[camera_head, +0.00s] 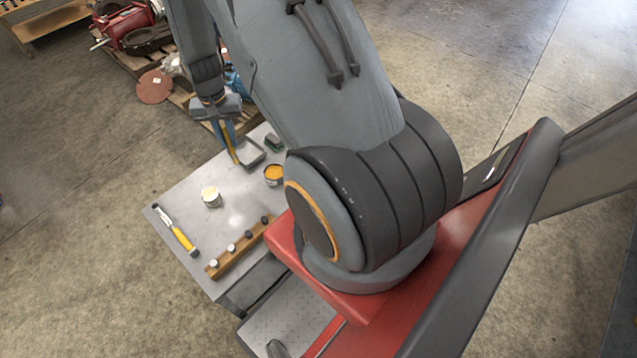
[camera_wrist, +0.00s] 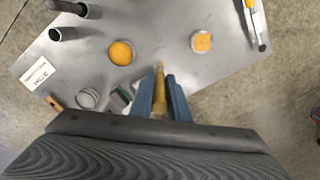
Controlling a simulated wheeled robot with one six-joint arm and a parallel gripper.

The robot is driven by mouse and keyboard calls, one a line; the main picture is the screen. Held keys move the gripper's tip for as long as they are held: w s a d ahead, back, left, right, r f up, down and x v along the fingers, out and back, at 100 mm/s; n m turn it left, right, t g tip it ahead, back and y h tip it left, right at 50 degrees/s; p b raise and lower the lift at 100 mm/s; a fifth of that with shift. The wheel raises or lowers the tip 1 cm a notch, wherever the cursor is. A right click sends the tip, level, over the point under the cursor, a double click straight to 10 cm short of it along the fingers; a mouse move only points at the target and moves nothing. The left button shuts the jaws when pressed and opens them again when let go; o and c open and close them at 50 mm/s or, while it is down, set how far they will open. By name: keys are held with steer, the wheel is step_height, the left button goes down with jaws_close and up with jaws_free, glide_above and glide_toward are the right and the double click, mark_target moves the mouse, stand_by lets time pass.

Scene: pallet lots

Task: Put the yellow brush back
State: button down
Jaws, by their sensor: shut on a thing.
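The yellow brush (camera_head: 233,152) is upright between the blue fingers of my gripper (camera_head: 226,133), over the far end of the grey metal table (camera_head: 180,190). In the wrist view the brush (camera_wrist: 160,88) shows between the two fingertips of my gripper (camera_wrist: 161,92), which are shut on it. Its lower end points down toward the tabletop; I cannot tell whether it touches. A grey open tray (camera_head: 250,154) is just right of the brush in the head view. A can with orange contents (camera_head: 273,174) stands near the tray.
A yellow-handled tool (camera_head: 180,236) lies along the left edge. A wooden rack with several dark-topped pieces (camera_head: 239,248) is at the front. A small green block (camera_head: 273,142) lies behind the orange can. A loaded pallet (camera_head: 185,98) is beyond the table.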

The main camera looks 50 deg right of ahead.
steer(key=s+d+f+m+b, duration=0.2)
steer(key=s+d+m+b, duration=0.3)
steer(key=s+d+m, duration=1.1)
steer(key=s+d+f+n+p, duration=0.1)
steer(key=s+d+f+n, duration=0.2)
steer(key=f, duration=0.6)
steer(key=shift+s+f+n, duration=0.3)
steer(key=shift+s+n, duration=0.05)
steer(key=shift+n, duration=0.25)
steer(key=shift+a+f, duration=0.1)
steer(key=shift+f, duration=0.05)
steer(key=c, duration=1.7)
jaws_free()
step_height(320, 180, up, 12)
steer(key=shift+r+b, duration=0.2)
steer(key=shift+b, duration=0.5)
